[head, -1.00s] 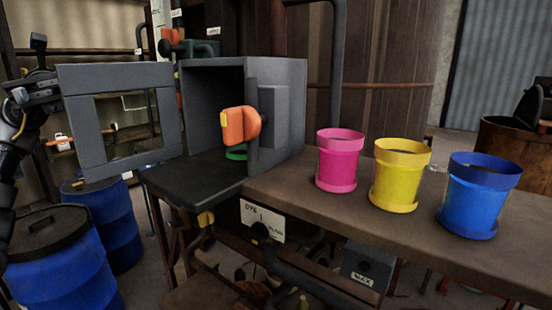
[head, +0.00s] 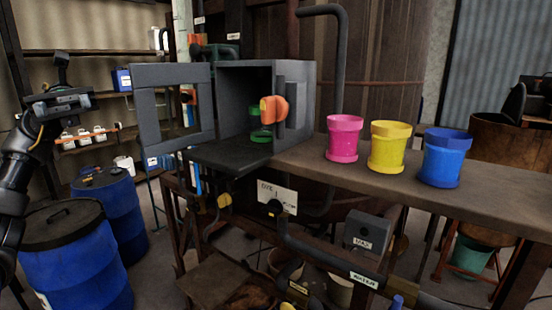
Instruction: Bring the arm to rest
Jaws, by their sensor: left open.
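My left gripper (head: 62,106) is at the far left of the head view, raised above the blue drums. It is open and holds nothing. It is apart from the grey cabinet (head: 305,112), whose framed door (head: 143,122) stands swung open to the left. A green object (head: 261,134) is inside the cabinet, partly hidden by an orange handle (head: 275,110). My right gripper is not in view.
Pink (head: 344,140), yellow (head: 389,148) and blue (head: 443,158) pots stand in a row on the bench (head: 480,194). Blue drums (head: 75,262) stand on the floor below my left arm. Pipes and labelled fittings run under the bench.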

